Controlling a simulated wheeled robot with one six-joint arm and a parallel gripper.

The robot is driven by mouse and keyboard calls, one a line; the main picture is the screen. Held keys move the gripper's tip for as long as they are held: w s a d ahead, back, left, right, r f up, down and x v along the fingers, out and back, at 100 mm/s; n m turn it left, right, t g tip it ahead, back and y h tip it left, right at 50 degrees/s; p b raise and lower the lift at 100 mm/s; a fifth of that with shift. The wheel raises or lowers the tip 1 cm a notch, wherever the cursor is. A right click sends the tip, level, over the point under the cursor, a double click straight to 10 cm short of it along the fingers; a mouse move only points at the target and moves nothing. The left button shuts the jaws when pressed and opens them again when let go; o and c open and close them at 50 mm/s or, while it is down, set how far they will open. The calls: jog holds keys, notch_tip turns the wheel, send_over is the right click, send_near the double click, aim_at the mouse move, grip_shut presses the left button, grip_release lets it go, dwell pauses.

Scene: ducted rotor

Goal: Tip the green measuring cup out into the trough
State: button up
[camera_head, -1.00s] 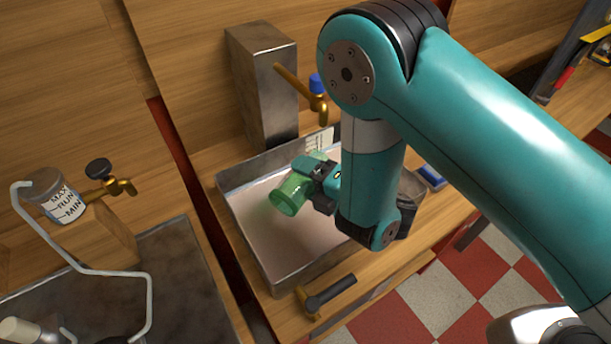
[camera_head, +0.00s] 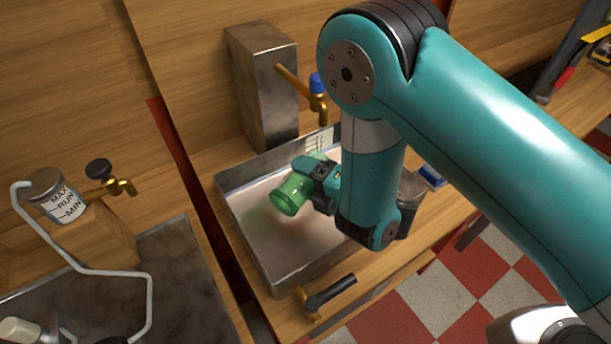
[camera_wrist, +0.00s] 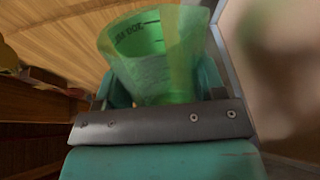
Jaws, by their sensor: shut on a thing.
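The green measuring cup (camera_head: 287,197) is see-through and tilted well over, its mouth toward the lower left, above the trough. My gripper (camera_head: 318,182) is shut on it. In the wrist view the cup (camera_wrist: 150,55) stands between the fingers of my gripper (camera_wrist: 160,95), with dark printed marks on its wall. The trough (camera_head: 248,272) is a grey metal basin with a pale pinkish floor, below the cup. Whether anything is left in the cup cannot be told.
A metal column with a brass tap and blue knob (camera_head: 316,83) stands behind the trough. A black-handled lever (camera_head: 331,292) is at its front. A jar marked MAX, RUN, MIN (camera_head: 62,203) and a bent pale tube (camera_head: 147,290) are at left. A blue object (camera_head: 432,177) lies at right.

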jog(key=shift+w+r+m+p, duration=0.15)
jog(key=shift+r+m+p, duration=0.15)
jog(key=shift+p, duration=0.5)
jog(key=shift+w+d+r+m+p, duration=0.15)
jog(key=shift+m+p, duration=0.25)
jog(key=shift+p, duration=0.2)
jog(key=shift+s+f+n+b, duration=0.2)
jog(key=shift+f+n+b, duration=0.2)
jog(key=shift+b, duration=0.6)
jog(key=b, duration=0.1)
jog(key=n+b, duration=0.1)
jog(key=b, duration=0.1)
jog(key=shift+s+a+n, duration=0.2)
jog(key=shift+a+n, duration=0.1)
jog(key=shift+s+t, duration=0.1)
jog(key=shift+t, duration=0.2)
jog(key=shift+r+n, duration=0.3)
